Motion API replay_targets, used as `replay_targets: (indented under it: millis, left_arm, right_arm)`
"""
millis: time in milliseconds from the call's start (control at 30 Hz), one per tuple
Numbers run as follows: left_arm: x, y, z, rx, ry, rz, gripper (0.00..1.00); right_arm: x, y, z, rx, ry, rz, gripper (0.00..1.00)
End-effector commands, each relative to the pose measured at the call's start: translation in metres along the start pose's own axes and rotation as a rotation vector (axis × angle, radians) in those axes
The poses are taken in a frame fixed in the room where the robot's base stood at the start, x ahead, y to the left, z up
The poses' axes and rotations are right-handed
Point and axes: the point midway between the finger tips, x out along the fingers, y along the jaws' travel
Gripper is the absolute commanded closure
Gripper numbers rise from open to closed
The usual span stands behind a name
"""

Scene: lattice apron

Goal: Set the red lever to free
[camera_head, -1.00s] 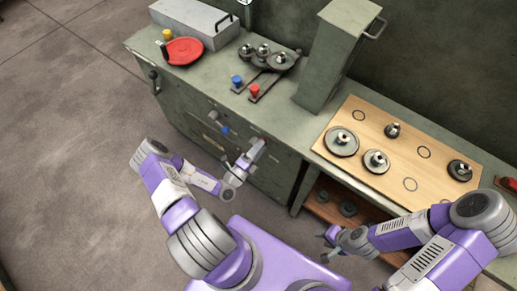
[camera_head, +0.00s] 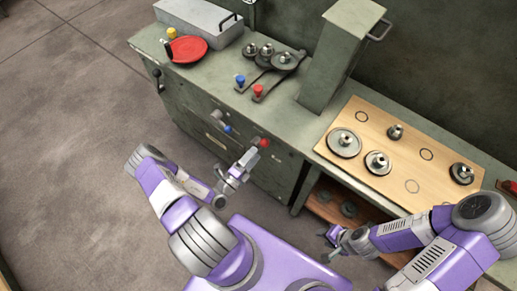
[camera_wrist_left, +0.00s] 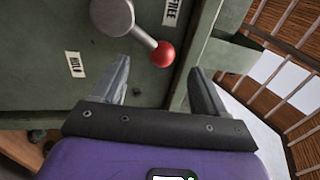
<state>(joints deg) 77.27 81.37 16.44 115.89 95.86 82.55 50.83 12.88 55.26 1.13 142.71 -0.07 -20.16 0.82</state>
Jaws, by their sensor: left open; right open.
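The red lever, with a red ball knob (camera_head: 264,143), is on the green cabinet's front. In the left wrist view its ball (camera_wrist_left: 163,54) sits at the lower right end of a grey arm from a round hub (camera_wrist_left: 112,15). One label (camera_wrist_left: 172,12) is beside the ball, seemingly reading FREE; another (camera_wrist_left: 76,64), at the left, seems to read HOLD. My left gripper (camera_head: 246,160) is open and empty, facing the cabinet just short of the ball. In the wrist view the ball appears between its fingertips (camera_wrist_left: 160,70), not gripped. My right gripper (camera_head: 331,239) is open, low at the shelf.
A blue-knobbed lever (camera_head: 227,129) is left of the red one on the cabinet front. Blue (camera_head: 240,78) and red (camera_head: 258,90) knobs stand on the bench top. A wooden board (camera_head: 400,180) with several weights lies right of a green post (camera_head: 340,55). Floor at left is clear.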

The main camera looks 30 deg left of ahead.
Motion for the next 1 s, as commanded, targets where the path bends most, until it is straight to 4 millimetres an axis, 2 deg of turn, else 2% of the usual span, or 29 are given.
replay_targets:
  millis: [100,267,833,933,967,1000]
  left_arm:
    - [-0.017,0.000,0.001,0.000,-0.002,0.000,0.27]
    - [-0.028,0.000,0.001,0.000,-0.002,-0.001,0.27]
    - [-0.027,-0.001,-0.001,0.002,0.006,-0.001,0.27]
    - [-0.022,-0.003,-0.019,0.022,0.089,0.000,0.27]
    - [-0.019,-0.005,-0.030,0.034,0.136,0.001,0.27]
    - [-0.016,-0.007,-0.048,0.060,0.222,0.000,0.27]
  right_arm:
    - [-0.002,-0.001,0.000,0.000,0.000,0.000,0.60]
    - [-0.002,-0.001,0.000,0.000,0.000,0.000,0.60]
    - [-0.002,-0.001,0.000,0.000,0.000,0.000,0.60]
    - [-0.002,-0.001,0.000,0.000,0.000,0.000,0.60]
    - [-0.002,-0.001,0.000,0.000,0.000,0.000,0.60]
    - [-0.002,-0.001,0.000,0.000,0.000,0.000,0.60]
